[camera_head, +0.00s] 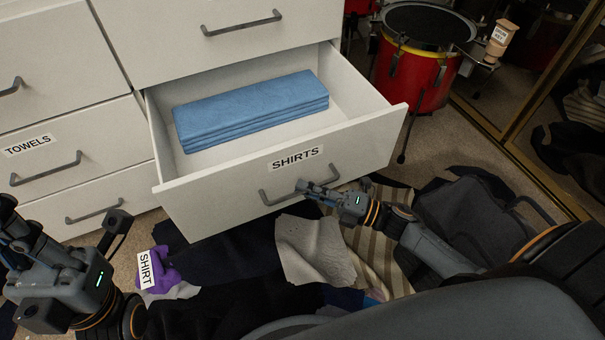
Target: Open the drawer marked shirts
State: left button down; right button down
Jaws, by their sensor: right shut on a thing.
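The drawer marked shirts (290,176) stands pulled well out of the white dresser, with its label "SHIRTS" on the front. A folded blue stack of cloth (250,108) lies inside it, and part of the drawer floor is bare. My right gripper (308,187) is shut on the grey bar handle (275,199) of this drawer, near the handle's middle. My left gripper (118,228) is at the lower left, above the floor and apart from the drawer. Its fingers are seen at an angle, and whether they are open is unclear.
A drawer labelled "TOWELS" (75,150) is closed at left. Dark clothes and a grey cloth (315,250) cover the floor below the open drawer. A purple item labelled "SHIRT" (170,272) lies by my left gripper. A red drum (415,75) stands behind at right, near a gold-framed mirror.

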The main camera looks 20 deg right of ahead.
jog(key=shift+s+f, duration=0.1)
jog(key=shift+s, duration=0.15)
jog(key=c, duration=1.4)
grip_release()
jog(key=r+v, duration=0.1)
jog(key=v, duration=0.6)
jog(key=shift+s+d+f, duration=0.2)
jog(key=shift+d+f, duration=0.05)
jog(key=shift+f, duration=0.2)
